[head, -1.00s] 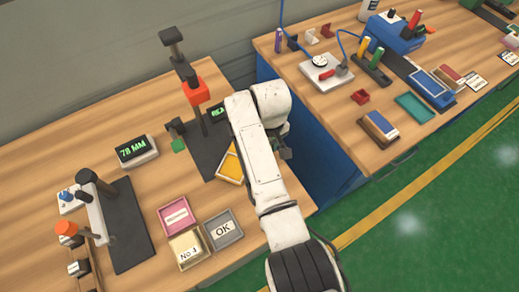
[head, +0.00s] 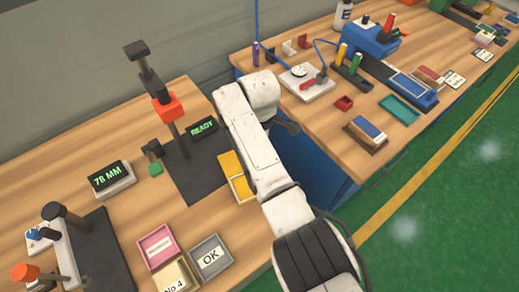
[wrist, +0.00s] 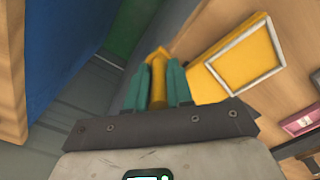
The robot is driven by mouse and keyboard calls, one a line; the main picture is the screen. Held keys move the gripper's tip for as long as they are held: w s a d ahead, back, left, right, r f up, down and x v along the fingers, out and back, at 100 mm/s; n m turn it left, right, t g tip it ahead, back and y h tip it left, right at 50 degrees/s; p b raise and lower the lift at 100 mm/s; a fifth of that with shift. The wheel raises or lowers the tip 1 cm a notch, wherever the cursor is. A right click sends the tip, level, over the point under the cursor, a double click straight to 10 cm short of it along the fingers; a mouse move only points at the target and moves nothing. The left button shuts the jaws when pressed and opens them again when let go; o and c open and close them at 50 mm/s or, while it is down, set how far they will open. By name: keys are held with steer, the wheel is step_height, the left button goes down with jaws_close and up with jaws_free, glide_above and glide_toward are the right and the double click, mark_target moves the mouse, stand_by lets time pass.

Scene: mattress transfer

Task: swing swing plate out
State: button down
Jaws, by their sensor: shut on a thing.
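A yellow plate (head: 230,164) lies at the right edge of the dark base (head: 190,168), partly behind my arm in the head view. In the wrist view a yellow plate (wrist: 207,84) with a pale framed panel shows to the right. My gripper (wrist: 159,82) has its teal fingers closed on a yellow upright handle (wrist: 158,58), whose join to the plate is not clear. In the head view my gripper (head: 290,127) hangs over the gap between the two benches, its fingertips mostly hidden. A display behind the base reads READY (head: 203,128).
A post with an orange block (head: 167,107) rises from the base. A 78 MM display (head: 111,178) stands left. Pink (head: 158,246), No 4 and OK trays (head: 211,258) lie in front. The right bench (head: 330,115) holds a blue machine and several small items.

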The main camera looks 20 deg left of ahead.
steer(key=shift+w+a+r, duration=0.1)
steer(key=shift+w, duration=0.05)
stand_by(0.4)
steer(key=c, duration=1)
jaws_free()
step_height(320, 180, up, 11)
steer(key=shift+f, duration=0.15)
